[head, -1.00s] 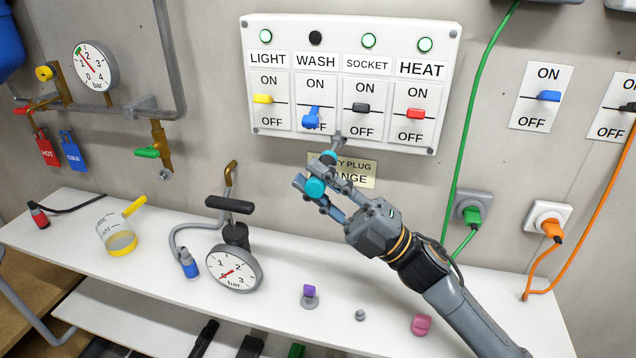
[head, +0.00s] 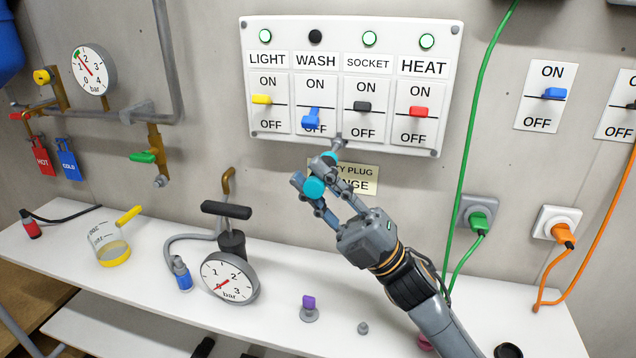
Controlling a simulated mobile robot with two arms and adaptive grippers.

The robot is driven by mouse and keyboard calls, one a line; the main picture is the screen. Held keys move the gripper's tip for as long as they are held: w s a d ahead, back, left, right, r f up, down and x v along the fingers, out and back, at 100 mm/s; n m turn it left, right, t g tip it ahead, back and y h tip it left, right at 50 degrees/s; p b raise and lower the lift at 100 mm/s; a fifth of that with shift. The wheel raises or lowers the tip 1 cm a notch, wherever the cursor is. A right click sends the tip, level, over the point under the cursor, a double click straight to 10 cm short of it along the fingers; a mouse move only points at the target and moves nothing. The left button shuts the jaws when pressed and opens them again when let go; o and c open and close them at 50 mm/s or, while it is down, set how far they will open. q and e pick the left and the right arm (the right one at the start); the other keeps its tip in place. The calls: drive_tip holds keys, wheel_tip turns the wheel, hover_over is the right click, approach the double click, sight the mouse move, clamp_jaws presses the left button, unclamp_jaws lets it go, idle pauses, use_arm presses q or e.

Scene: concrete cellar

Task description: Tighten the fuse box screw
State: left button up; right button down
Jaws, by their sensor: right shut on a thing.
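The white fuse box (head: 345,28) hangs on the wall, with a small screw (head: 338,141) at the middle of its lower edge. My right gripper (head: 318,176) is just below it, shut on a teal-handled tool (head: 314,187) that looks like a screwdriver. The tool slants up toward the box, its grey upper end at the screw. Fingers hide part of the handle. I cannot tell whether the tip sits in the screw head or how far the screw stands out. My left gripper is not in view.
A plate marked CHANGE (head: 362,180) is partly hidden behind the gripper. The blue WASH switch (head: 311,118) is close above left. A green cable (head: 468,150) hangs to the right. The shelf (head: 150,300) below holds a pump (head: 231,240), gauge (head: 229,277) and small parts.

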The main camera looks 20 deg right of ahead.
drive_tip(key=shift+s+a, duration=0.25)
drive_tip(key=shift+s, duration=0.1)
idle(0.3)
drive_tip(key=shift+s+a, duration=0.25)
drive_tip(key=shift+s, duration=0.15)
drive_tip(key=s+a, duration=0.2)
drive_tip(key=s, duration=0.1)
drive_tip(key=shift+s+a, duration=0.15)
idle(0.3)
idle(0.4)
